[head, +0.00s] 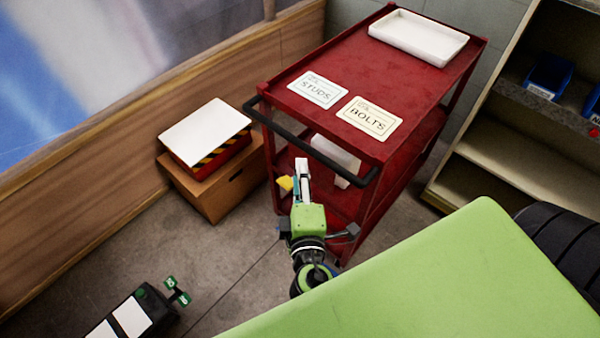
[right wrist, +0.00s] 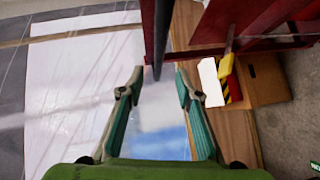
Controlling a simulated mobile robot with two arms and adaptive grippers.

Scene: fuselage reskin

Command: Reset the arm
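My right gripper (head: 301,180) is in front of the near end of the red cart (head: 415,55), below the level of its top and close to the black handle (head: 310,148). In the right wrist view, the right gripper (right wrist: 158,82) has its two teal-padded fingers spread wide, with nothing between them. The cart's red posts and a dark bar (right wrist: 157,45) show beyond the fingertips; I cannot tell whether anything touches. My left gripper is not in view.
The cart carries a STUDS card (head: 318,90), a BOLTS card (head: 369,118) and a white tray (head: 418,37). A cardboard box (head: 210,190) stands left, shelving (head: 515,160) right. A black-and-white object (head: 130,315) lies lower left.

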